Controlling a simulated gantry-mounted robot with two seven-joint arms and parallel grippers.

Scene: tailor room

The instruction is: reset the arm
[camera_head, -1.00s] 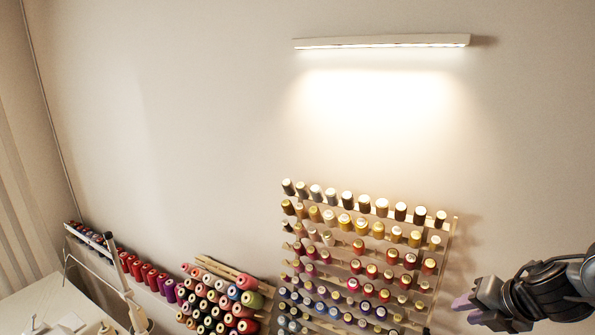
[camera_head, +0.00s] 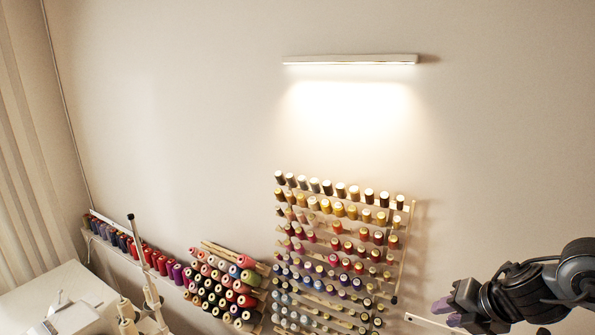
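My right gripper (camera_head: 449,309) is at the lower right, on the dark arm that comes in from the right edge. From this angle I cannot tell how wide the fingers stand. My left arm and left gripper are not in view.
A smaller rack of thread cones (camera_head: 222,285) and a shelf of spools (camera_head: 130,245) line the wall at the left. A white table (camera_head: 30,295) with sewing equipment is at the lower left. A lit lamp (camera_head: 350,60) hangs above. The upper wall is clear.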

